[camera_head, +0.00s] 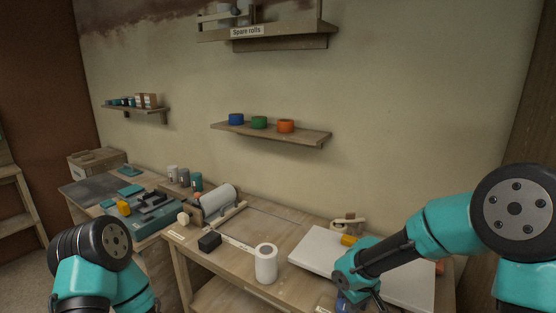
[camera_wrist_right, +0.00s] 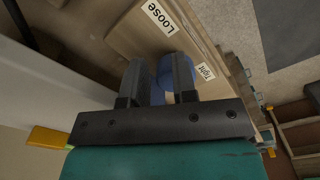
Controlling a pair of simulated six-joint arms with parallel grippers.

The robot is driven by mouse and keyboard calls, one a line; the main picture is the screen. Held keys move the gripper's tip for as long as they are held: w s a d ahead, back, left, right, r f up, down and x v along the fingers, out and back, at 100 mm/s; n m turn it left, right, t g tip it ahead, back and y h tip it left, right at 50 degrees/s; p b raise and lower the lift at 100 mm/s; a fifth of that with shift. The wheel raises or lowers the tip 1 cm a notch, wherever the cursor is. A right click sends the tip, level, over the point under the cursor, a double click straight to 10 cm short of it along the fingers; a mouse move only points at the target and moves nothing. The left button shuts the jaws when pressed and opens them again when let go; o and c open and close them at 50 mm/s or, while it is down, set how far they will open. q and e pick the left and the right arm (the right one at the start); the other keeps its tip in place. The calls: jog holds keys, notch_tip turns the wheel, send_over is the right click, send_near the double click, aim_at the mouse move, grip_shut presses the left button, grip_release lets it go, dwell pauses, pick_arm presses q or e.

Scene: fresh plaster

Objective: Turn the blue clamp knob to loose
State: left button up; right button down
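The blue clamp knob (camera_wrist_right: 163,72) shows in the right wrist view, partly hidden behind my right gripper's fingers. A "Loose" label (camera_wrist_right: 160,17) and a "Tight" label (camera_wrist_right: 205,72) are on the wood beside it. My right gripper (camera_wrist_right: 160,75) has its fingers apart. The knob's blue fills the gap and extends behind one finger; I see no clear grip on it. In the head view the knob (camera_head: 343,305) is a small blue patch at the bottom edge by my right gripper. My left arm shows at lower left, but its gripper is out of view.
A white board (camera_head: 318,250) lies on the workbench under my right arm. A white roll (camera_head: 266,264) stands left of it, with a black block (camera_head: 209,241) further left. A yellow block (camera_head: 348,240) is near the right arm. Shelves hang on the wall behind.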

jog(key=shift+s+d+f, duration=0.35)
jog(key=shift+s+f, duration=0.1)
jog(key=shift+f, duration=0.15)
jog(key=shift+d+r, duration=0.15)
jog(key=shift+r, duration=0.3)
jog(key=r, duration=0.5)
jog(key=shift+w+r, duration=0.25)
jog(key=shift+a, duration=0.2)
jog(key=shift+s+a+r, duration=0.25)
jog(key=shift+a, duration=0.4)
jog(key=shift+s+a+r, duration=0.2)
jog(key=shift+a+r, duration=0.05)
jog(key=shift+a, duration=0.35)
jog(key=shift+f, duration=0.1)
